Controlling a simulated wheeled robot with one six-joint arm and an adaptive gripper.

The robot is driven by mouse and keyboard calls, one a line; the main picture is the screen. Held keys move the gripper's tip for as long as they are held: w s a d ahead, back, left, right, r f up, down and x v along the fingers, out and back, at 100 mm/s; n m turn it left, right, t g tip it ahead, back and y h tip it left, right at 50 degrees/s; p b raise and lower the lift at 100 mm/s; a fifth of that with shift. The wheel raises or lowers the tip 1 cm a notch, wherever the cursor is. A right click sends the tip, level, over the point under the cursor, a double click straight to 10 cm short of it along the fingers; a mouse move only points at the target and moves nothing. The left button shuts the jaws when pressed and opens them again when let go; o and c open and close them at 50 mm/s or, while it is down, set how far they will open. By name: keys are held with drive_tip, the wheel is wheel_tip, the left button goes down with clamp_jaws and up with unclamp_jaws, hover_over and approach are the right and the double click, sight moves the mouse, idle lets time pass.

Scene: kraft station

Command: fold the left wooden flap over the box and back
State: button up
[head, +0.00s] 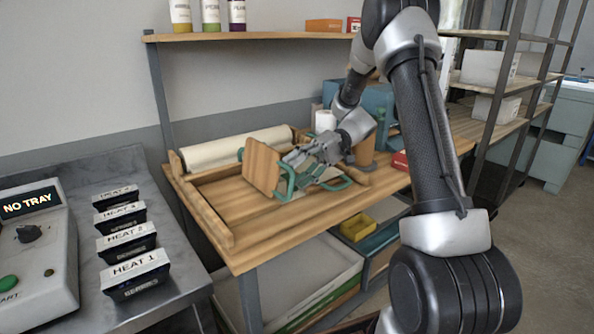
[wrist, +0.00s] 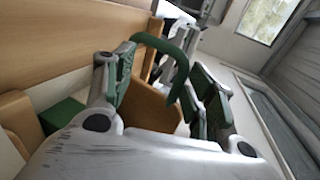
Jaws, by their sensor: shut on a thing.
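The left wooden flap (head: 262,167) stands raised and tilted on the wooden bench, with a green loop handle (head: 287,182) on its right side. My gripper (head: 298,158) is at the flap's right side, shut on the green handle. In the wrist view the handle (wrist: 178,52) curves between the two fingers of my gripper (wrist: 165,85), and a wooden panel (wrist: 150,108) shows behind them. A second green handle (head: 337,185) lies low to the right, under my gripper. I cannot make out the box clearly; my gripper and the flap hide that area.
A pale paper roll (head: 235,149) lies behind the flap. A brown cylinder (head: 364,148) and a blue-grey machine (head: 375,105) stand at the right. The bench front (head: 245,240) is clear. Several black heat blocks (head: 135,272) sit on the left counter.

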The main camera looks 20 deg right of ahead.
drive_tip(key=shift+w+d+f, duration=0.4)
drive_tip(key=shift+d+f, duration=0.1)
drive_tip(key=shift+d, duration=0.7)
drive_tip(key=shift+w+d+f, duration=0.4)
drive_tip(key=shift+d+f, duration=0.05)
drive_tip(key=shift+d, duration=0.7)
drive_tip(key=shift+w+d+f, duration=0.4)
drive_tip(key=shift+d+f, duration=0.1)
drive_tip(key=shift+d, duration=0.7)
drive_tip(key=shift+c, duration=0.3)
